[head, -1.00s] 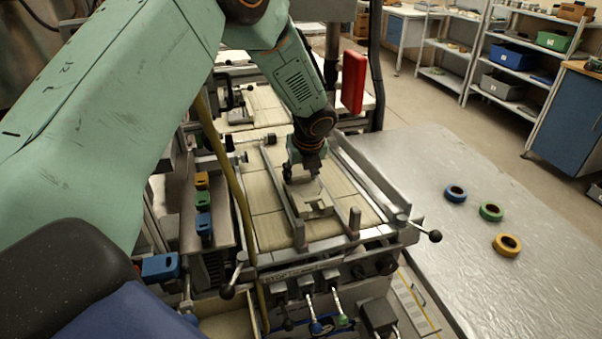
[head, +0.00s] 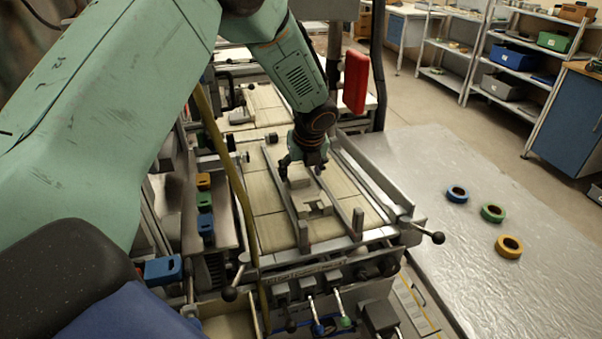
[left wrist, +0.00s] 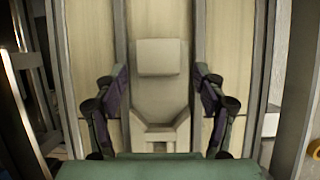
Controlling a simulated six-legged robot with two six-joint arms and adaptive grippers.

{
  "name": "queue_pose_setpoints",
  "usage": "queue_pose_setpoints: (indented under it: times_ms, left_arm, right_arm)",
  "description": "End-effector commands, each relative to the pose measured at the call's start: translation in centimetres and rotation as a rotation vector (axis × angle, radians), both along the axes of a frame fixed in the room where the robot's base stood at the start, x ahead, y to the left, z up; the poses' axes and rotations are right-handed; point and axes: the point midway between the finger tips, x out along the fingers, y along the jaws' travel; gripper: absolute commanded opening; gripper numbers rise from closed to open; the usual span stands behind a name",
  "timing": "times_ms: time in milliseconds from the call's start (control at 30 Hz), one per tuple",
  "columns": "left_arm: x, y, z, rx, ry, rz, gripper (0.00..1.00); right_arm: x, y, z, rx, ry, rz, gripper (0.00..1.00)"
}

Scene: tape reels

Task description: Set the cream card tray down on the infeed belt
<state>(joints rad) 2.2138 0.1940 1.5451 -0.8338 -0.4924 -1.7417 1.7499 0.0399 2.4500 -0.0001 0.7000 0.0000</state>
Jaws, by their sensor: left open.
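The cream card tray (head: 318,207) lies flat on the pale infeed belt (head: 270,228), between two metal guide rails. It has a notch at its near end and a raised block. In the left wrist view the tray (left wrist: 160,98) is in the middle, its notch at the bottom of the picture. My left gripper (head: 303,170) is open just above the tray's far part. In the wrist view its fingers (left wrist: 160,78) stand apart on either side of the tray with gaps, not touching it. My right gripper is not in view.
Guide rails (head: 280,197) flank the tray closely. A lever with a black knob (head: 437,237) sticks out at the belt's right. Blue (head: 457,190), green (head: 484,213) and yellow (head: 500,245) reels lie on the metal table at right. A red box (head: 355,82) stands upright behind.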

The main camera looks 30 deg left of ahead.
Motion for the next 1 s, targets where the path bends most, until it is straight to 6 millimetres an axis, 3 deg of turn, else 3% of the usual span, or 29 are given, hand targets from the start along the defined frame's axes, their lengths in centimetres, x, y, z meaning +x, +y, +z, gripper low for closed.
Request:
queue_pose_setpoints:
  times_ms: [300,500,700,1000]
  left_arm:
    - [-1.5,-1.9,6.4,0.001,-0.004,-0.002,0.71]
    - [-2.3,-2.7,9.1,0.002,-0.002,-0.002,0.71]
    - [-2.7,-3.1,10.1,0.001,0.000,-0.001,0.71]
    - [-2.7,-3.1,10.1,0.001,0.000,-0.001,0.71]
  right_arm:
    - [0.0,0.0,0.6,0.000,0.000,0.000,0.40]
    - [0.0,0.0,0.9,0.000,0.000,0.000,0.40]
    - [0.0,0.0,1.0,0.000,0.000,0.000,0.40]
    - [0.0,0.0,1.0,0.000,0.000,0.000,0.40]
